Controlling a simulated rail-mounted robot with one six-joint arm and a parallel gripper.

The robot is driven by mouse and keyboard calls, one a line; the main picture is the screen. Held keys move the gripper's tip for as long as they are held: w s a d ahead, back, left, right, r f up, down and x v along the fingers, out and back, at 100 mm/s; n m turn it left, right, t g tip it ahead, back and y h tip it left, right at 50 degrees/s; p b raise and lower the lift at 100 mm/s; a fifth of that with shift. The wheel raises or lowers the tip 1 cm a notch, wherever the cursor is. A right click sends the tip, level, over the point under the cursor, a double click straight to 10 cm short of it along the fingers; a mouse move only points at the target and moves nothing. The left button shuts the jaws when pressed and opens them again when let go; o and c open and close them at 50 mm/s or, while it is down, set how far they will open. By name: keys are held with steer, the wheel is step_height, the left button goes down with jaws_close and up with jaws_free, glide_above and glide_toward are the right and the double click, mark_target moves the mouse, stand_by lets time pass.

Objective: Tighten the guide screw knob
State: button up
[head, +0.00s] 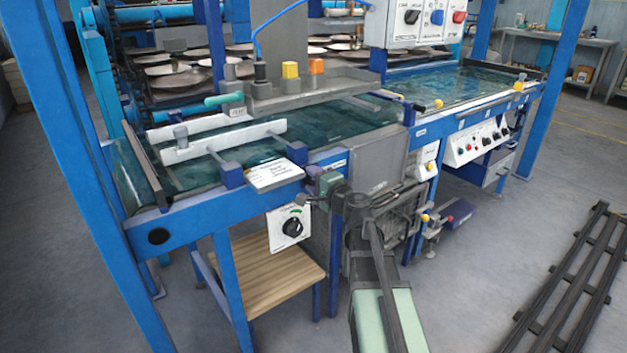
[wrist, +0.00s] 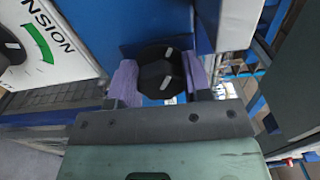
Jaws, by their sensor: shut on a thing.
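The guide screw knob (wrist: 153,70) is black and lobed with a white mark line. It sits on the blue frame in the wrist view. My gripper (wrist: 160,68) has its two purple finger pads on the left and right sides of the knob and is shut on it. My gripper and arm largely hide the knob there.
A white panel with a black dial (head: 292,227) and green arc is left of my gripper; in the wrist view it reads "NSION" (wrist: 50,40). A wooden shelf (head: 265,278) is below. A grey mesh-fronted unit (head: 412,215) is close on the right.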

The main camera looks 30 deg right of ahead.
steer(key=shift+n, duration=0.3)
steer(key=o, duration=0.9)
steer(key=s, duration=0.3)
steer(key=s+d, duration=0.1)
steer(key=s, duration=0.3)
steer(key=s+d, duration=0.1)
steer(key=s, duration=0.2)
steer(key=shift+s, duration=0.35)
